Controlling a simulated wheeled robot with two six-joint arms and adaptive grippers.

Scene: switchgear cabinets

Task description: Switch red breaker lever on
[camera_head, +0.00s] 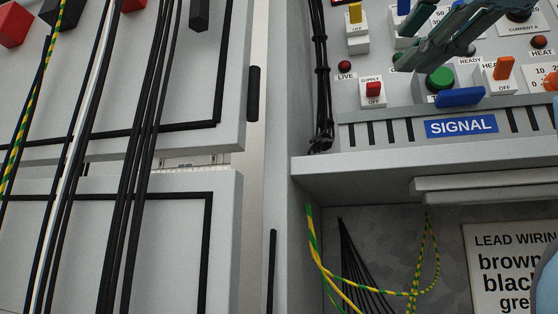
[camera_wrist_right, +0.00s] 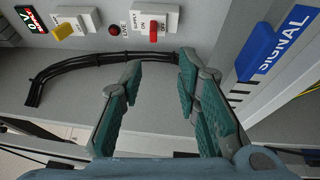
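My right gripper (camera_head: 432,54) reaches in from the upper right, above and to the right of the lever. My left gripper is not in view.
A yellow lever (camera_head: 355,13) stands above the red one, and a red LIVE lamp (camera_head: 344,66) to its left. A green button (camera_head: 439,79), a blue lever (camera_head: 460,97) and an orange lever (camera_head: 503,68) are to the right. Black cables (camera_head: 320,80) run along the panel's left edge.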

